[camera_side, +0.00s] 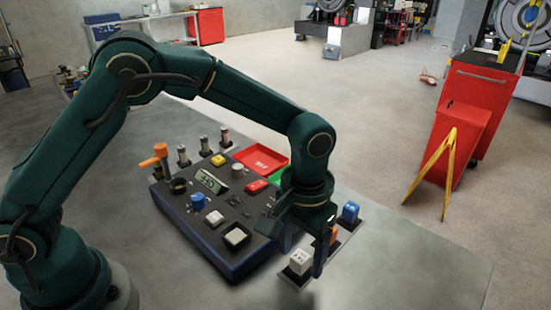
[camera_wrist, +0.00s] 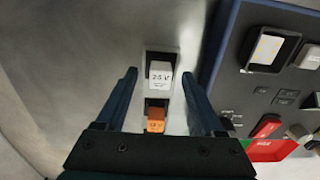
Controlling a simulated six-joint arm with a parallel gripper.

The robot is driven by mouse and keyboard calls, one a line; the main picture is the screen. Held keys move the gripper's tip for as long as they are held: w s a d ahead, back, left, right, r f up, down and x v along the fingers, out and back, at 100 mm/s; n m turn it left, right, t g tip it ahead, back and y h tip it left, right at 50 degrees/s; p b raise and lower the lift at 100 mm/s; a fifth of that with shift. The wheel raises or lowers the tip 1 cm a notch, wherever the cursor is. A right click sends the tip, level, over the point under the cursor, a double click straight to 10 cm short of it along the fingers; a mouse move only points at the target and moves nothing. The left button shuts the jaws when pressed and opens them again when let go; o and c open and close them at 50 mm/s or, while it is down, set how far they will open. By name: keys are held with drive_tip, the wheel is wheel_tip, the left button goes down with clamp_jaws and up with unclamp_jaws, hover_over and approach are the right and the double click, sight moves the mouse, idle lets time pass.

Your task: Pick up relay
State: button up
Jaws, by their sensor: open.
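A white block (camera_side: 300,261) with dark marking stands in a dark socket on the table. In the wrist view the white block (camera_wrist: 161,74) reads about "2.5 V" and lies between my fingertips, with a gap on each side. My gripper (camera_side: 303,258) points down, open and empty; its fingers also show in the wrist view (camera_wrist: 159,76). An orange block (camera_wrist: 156,119) sits in the same row, closer to my palm, and is partly hidden by a finger in the side view (camera_side: 333,236). A blue block (camera_side: 350,212) ends the row. I cannot tell which block is the relay.
A dark blue control panel (camera_side: 240,262) with buttons, knobs and a display stands beside the row. A red tray (camera_side: 261,160) and several upright cylinders (camera_side: 225,137) are behind it. The table's right side is clear. A red cabinet (camera_side: 478,105) stands beyond on the floor.

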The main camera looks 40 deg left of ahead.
drive_tip(key=shift+f, duration=0.8)
clamp_jaws()
drive_tip(key=shift+r, duration=0.1)
